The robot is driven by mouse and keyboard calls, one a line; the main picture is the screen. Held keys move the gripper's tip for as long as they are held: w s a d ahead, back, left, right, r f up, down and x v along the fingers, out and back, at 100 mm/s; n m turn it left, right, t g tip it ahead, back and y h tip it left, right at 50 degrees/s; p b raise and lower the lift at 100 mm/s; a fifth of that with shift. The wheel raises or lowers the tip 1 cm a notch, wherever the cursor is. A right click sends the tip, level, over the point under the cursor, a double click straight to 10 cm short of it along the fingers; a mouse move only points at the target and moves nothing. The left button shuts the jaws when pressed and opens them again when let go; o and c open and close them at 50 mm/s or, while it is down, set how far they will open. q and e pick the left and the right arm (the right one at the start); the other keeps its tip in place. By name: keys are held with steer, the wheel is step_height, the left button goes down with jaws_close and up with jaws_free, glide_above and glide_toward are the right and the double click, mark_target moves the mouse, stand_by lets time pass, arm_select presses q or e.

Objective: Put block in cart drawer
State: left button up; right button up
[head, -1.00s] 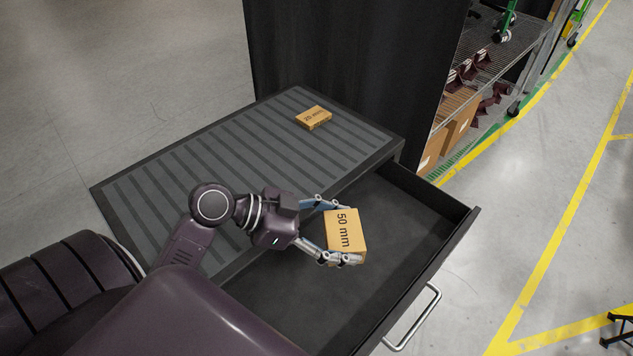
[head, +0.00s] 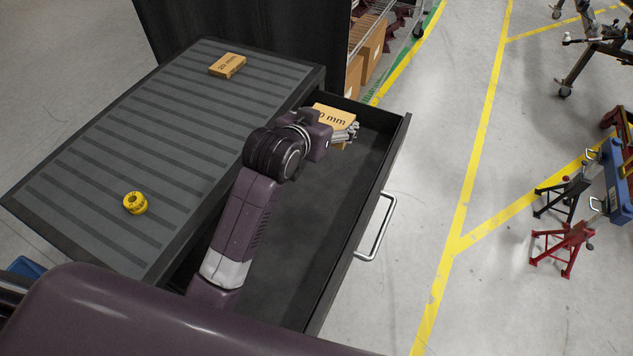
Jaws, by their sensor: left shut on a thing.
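My left gripper (head: 340,132) is shut on a tan block (head: 331,115) with "0 mm" showing on it; my wrist hides the rest of the label. The block is over the far part of the open cart drawer (head: 310,245). I cannot tell whether it touches the drawer floor. The drawer has a dark floor and a metal handle (head: 375,228) on its right side. The cart top (head: 150,140) is grey and ribbed. My right gripper is not in view.
A smaller "20 mm" block (head: 227,66) lies at the far end of the cart top. A yellow ring-shaped item (head: 135,203) is near its front. A shelf with cardboard boxes (head: 372,50) stands behind. Red and black stands (head: 565,240) are on the floor at right.

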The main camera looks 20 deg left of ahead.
arm_select(q)
step_height(320, 180, down, 17)
steer(key=shift+b, duration=0.3)
steer(key=o, duration=1.3)
steer(key=shift+s, duration=0.1)
steer(key=v, duration=1.2)
